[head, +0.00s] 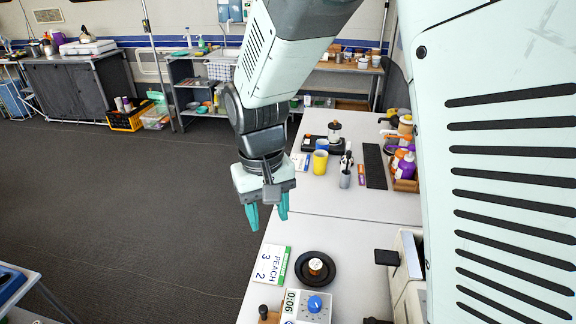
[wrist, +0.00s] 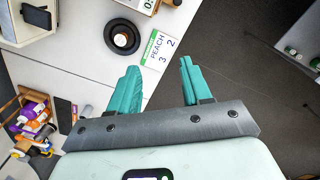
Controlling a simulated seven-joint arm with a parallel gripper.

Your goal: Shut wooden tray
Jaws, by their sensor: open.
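My gripper (head: 268,222) hangs fingers-down over the left edge of the white table, with its two teal fingers apart and nothing between them. In the wrist view my gripper (wrist: 160,64) is also open and empty. A wooden tray (head: 405,186) holding bottles with purple and orange parts stands at the table's right side, well apart from my gripper. It also shows at the left of the wrist view (wrist: 22,92), partly hidden by its contents. I cannot tell whether any part of it is open.
A white table (head: 345,212) carries a black plate (head: 300,276) with a small jar, a PEACH card (head: 267,264) and a blue-knobbed timer (head: 308,306). A yellow cup (head: 320,162), pen holder (head: 345,178) and black strip (head: 375,166) stand farther back. The table's middle is clear.

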